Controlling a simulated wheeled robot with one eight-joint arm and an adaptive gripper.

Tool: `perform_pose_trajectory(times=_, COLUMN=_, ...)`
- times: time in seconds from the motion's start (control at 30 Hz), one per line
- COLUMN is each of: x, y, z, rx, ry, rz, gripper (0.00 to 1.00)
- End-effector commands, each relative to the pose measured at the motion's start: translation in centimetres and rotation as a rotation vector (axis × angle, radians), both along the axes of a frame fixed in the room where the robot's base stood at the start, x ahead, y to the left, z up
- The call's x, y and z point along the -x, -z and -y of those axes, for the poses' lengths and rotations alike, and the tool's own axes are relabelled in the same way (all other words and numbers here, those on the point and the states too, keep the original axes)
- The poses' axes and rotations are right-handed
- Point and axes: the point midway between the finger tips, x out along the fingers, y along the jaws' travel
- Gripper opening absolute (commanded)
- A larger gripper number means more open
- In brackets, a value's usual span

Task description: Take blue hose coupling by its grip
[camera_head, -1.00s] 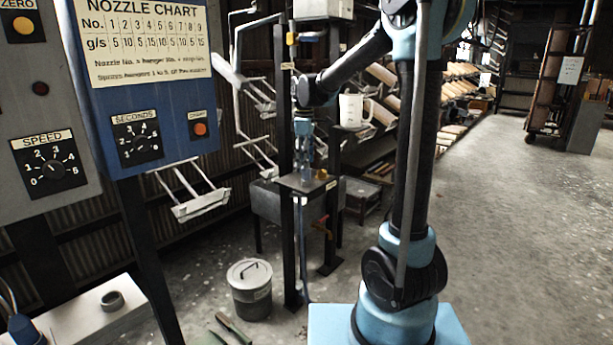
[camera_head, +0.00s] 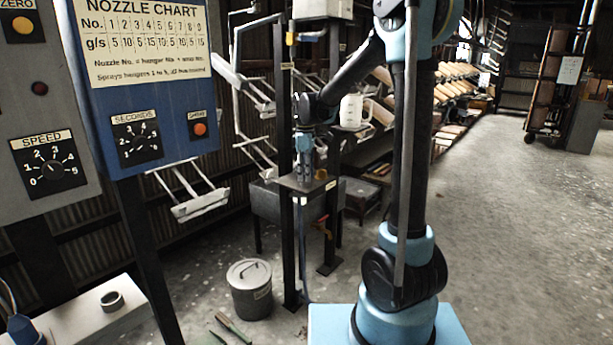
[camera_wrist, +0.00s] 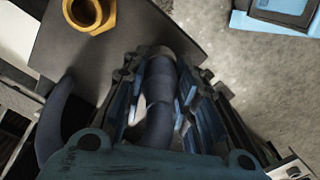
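The blue hose coupling (camera_wrist: 160,98) shows in the wrist view as a dark blue ribbed body between my fingers. A dark blue hose (camera_wrist: 62,127) curves down at its left. My gripper (camera_wrist: 165,90) straddles the coupling, one finger on each side. A light gap shows beside the left finger, and the right finger lies close to the coupling; contact there is unclear. In the head view my gripper (camera_head: 304,172) points down over the small stand plate (camera_head: 306,186). The coupling cannot be made out there. Its lower end is hidden in the wrist view.
A brass fitting (camera_wrist: 90,14) sits on the plate near the coupling. A white jug (camera_head: 352,110) stands behind right. White hangers (camera_head: 200,203) hang at left, near the control panel (camera_head: 145,100). A lidded bin (camera_head: 250,290) stands below. The floor at right is clear.

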Motion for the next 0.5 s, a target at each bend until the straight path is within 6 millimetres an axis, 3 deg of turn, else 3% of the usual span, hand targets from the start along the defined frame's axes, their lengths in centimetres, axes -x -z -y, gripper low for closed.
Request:
perform_pose_trajectory(times=0.33, x=0.0, y=-0.2, z=0.0, rx=0.000, ry=0.000, rz=0.000, gripper=0.06)
perform_pose_trajectory(times=0.5, x=0.0, y=-1.8, z=0.0, rx=0.000, ry=0.000, rz=0.000, gripper=0.06)
